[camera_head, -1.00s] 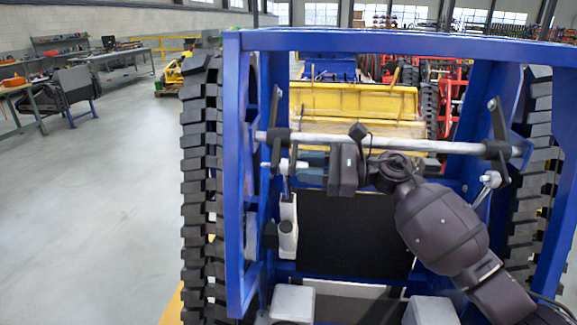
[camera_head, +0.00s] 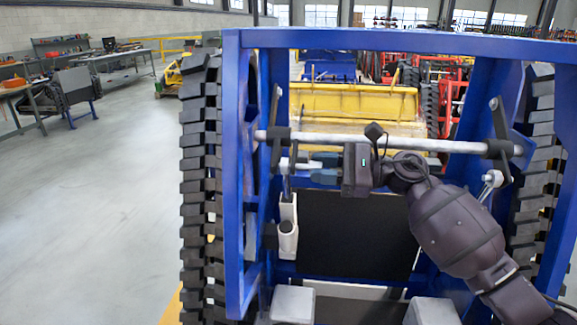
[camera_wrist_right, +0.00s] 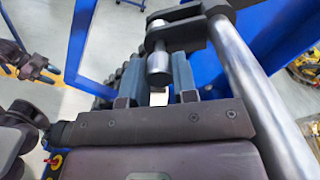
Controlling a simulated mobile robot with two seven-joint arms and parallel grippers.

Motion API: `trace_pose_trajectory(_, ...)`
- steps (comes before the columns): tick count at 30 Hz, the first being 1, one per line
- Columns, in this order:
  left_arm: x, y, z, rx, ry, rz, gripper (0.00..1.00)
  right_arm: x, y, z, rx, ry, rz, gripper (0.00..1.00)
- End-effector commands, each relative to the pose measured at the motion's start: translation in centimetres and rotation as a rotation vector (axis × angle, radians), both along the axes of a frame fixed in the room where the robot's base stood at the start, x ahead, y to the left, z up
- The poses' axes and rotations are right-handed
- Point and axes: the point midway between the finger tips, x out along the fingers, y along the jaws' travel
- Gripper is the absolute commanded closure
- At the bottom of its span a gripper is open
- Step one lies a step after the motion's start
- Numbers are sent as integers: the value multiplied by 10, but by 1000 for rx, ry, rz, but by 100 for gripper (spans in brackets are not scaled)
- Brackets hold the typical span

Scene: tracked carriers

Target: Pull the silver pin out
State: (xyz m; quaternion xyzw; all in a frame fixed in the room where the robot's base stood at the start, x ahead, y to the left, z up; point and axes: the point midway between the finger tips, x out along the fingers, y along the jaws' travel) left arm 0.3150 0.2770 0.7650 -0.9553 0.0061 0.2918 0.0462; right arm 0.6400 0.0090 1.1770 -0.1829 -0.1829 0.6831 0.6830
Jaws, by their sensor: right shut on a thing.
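The silver pin (camera_head: 284,165) sits at the left side of the blue frame, just below the long silver bar. My right gripper (camera_head: 313,171) reaches it from the right and is shut on its near end. In the right wrist view the pin's round silver body (camera_wrist_right: 158,64) shows between and beyond the blue-grey fingers, at a dark bracket. My right gripper (camera_wrist_right: 158,86) hides part of the pin there. A dark jointed part at the left of that view looks like my left gripper (camera_wrist_right: 38,68); its jaws are unclear. The head view does not show it.
The silver cross bar (camera_head: 400,143) runs just above my right gripper. The blue frame (camera_head: 233,200) surrounds the work area, with a black track (camera_head: 195,180) outside it. A pale cylindrical part (camera_head: 288,235) stands below the pin. A black panel (camera_head: 350,235) lies below the arm.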

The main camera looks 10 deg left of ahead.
Motion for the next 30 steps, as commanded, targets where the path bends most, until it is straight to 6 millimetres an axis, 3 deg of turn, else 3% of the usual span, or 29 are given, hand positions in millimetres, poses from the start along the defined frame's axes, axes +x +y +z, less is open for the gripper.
trace_pose_trajectory(30,3,-1,-8,-2,0,-2,57,0,-29,0,0,0,0,100)
